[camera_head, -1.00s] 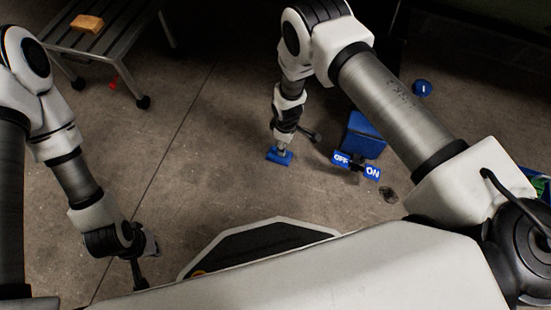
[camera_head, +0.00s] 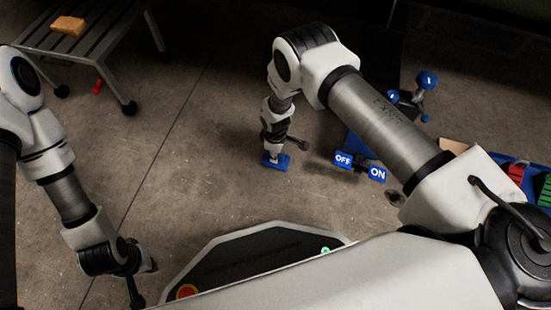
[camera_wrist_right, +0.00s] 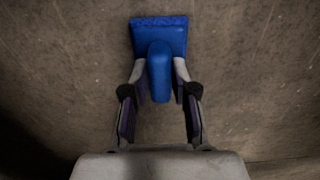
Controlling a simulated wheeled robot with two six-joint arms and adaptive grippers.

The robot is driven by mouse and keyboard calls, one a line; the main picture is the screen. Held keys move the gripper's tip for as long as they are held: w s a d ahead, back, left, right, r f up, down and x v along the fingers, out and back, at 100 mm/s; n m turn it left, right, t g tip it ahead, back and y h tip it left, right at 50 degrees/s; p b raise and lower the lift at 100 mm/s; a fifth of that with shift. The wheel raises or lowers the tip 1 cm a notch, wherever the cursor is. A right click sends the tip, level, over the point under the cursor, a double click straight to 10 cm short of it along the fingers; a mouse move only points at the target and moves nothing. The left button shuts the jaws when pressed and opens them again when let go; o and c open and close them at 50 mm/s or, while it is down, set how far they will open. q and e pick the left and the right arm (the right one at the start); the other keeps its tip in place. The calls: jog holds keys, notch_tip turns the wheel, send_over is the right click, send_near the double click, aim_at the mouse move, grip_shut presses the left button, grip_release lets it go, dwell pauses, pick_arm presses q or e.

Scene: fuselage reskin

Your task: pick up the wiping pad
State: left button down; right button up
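The wiping pad is a blue block with an upright blue handle (camera_wrist_right: 160,72). In the head view the pad (camera_head: 283,163) is low at the end of my right arm, on or just above the floor; I cannot tell which. My right gripper (camera_head: 271,154) is over it. In the right wrist view the two fingers of my right gripper (camera_wrist_right: 160,80) lie close along both sides of the handle and appear shut on it. My left gripper (camera_head: 140,285) hangs low at the left, mostly hidden behind my arm; its fingers are unclear.
A grey bench (camera_head: 85,42) with a tan block (camera_head: 69,25) stands at the top left. A blue OFF/ON sign (camera_head: 376,174) is right of the pad. A blue knobbed object (camera_head: 427,80) and a bin with coloured items (camera_head: 516,172) are further right.

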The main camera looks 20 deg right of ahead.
grip_shut()
notch_tip(320, 180, up, 10)
jog(key=p, duration=0.6)
jog(key=shift+p, duration=0.3)
